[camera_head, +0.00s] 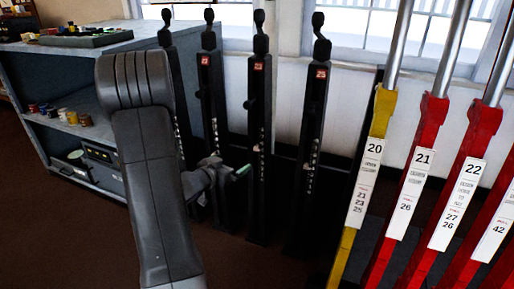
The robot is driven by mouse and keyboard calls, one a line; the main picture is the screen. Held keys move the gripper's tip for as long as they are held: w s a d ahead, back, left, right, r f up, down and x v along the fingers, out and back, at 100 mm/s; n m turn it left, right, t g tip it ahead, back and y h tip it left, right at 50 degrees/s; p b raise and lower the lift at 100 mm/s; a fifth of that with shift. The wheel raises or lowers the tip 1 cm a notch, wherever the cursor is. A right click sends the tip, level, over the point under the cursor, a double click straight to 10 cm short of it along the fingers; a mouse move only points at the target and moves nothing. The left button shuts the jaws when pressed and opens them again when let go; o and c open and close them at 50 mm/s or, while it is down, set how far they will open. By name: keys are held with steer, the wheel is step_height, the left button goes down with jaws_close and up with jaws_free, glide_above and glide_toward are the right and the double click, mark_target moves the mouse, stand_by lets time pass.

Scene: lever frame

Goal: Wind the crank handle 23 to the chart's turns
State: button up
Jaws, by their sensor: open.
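Several black upright posts stand in a row in the middle, with dark crank-like handles at their tops. Three carry small red number plates: the left post (215,110), the middle post (259,120) and the right post (313,125). My gripper (240,172) is low in front of the posts, left of the middle post, open and seen from the side. I see nothing between its fingers. My arm hides part of the leftmost post. No turns chart can be made out.
A yellow lever (383,110) marked 20 and red levers marked 21 (431,112) and 22 (481,125) stand at the right, with another at the edge. A grey shelf unit (75,90) with small items is at the left. Windows are behind.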

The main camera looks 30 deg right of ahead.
steer(key=p+v, duration=0.1)
steer(key=v, duration=0.7)
steer(key=shift+p, duration=0.3)
steer(key=shift+r, duration=0.1)
